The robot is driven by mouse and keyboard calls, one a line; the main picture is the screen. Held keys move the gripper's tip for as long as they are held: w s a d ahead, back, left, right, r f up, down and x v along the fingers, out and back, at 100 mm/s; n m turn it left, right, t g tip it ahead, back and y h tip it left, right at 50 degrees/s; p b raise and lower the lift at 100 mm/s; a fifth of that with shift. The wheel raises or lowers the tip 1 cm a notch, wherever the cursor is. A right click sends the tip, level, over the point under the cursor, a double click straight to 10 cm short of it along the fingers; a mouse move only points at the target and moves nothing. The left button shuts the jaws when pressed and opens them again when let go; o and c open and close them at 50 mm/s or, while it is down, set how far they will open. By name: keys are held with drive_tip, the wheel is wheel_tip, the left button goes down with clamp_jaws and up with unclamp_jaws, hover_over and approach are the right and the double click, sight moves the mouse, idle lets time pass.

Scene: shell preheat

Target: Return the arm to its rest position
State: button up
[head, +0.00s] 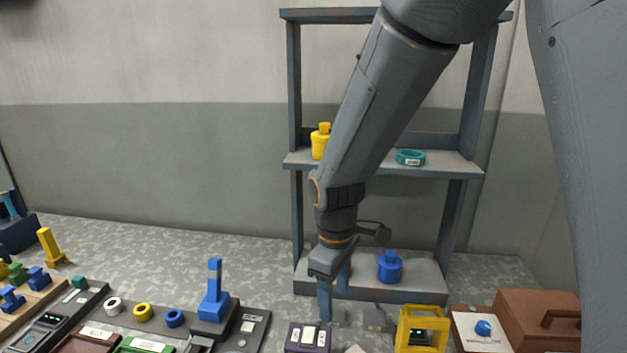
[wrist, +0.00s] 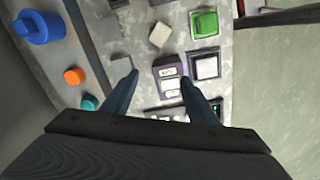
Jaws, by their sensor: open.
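My arm reaches down from the upper right in the head view, and my gripper (head: 335,300) points down in front of the shelf's lower board. In the wrist view my gripper (wrist: 160,77) has its two fingers spread apart with nothing held. A dark block with pale labels (wrist: 168,88) shows between and beyond the fingertips; its distance from them is unclear. A dark purple box with white labels (head: 307,338) stands just below the gripper in the head view.
A shelf rack (head: 293,80) stands behind my arm, holding a yellow weight (head: 320,142), teal ring (head: 410,157) and blue weight (head: 389,267). A yellow frame (head: 422,327) and brown case (head: 540,325) are at right. A blue lever device (head: 214,300) is at left.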

drive_tip(key=s+d+r+m+t, duration=0.1)
drive_tip(key=s+d+m, duration=0.2)
drive_tip(key=d+m, duration=0.4)
drive_tip(key=s+d+r+m+t, duration=0.1)
drive_tip(key=s+d+r+m, duration=0.15)
drive_tip(key=d+m, duration=0.45)
wheel_tip(320, 180, down, 6)
drive_tip(key=s+d+n+g+b, duration=0.1)
drive_tip(key=n+b, duration=0.1)
drive_tip(key=b, duration=0.1)
drive_tip(key=shift+s+d+b, duration=0.15)
drive_tip(key=shift+s+b, duration=0.15)
drive_tip(key=shift+b, duration=0.1)
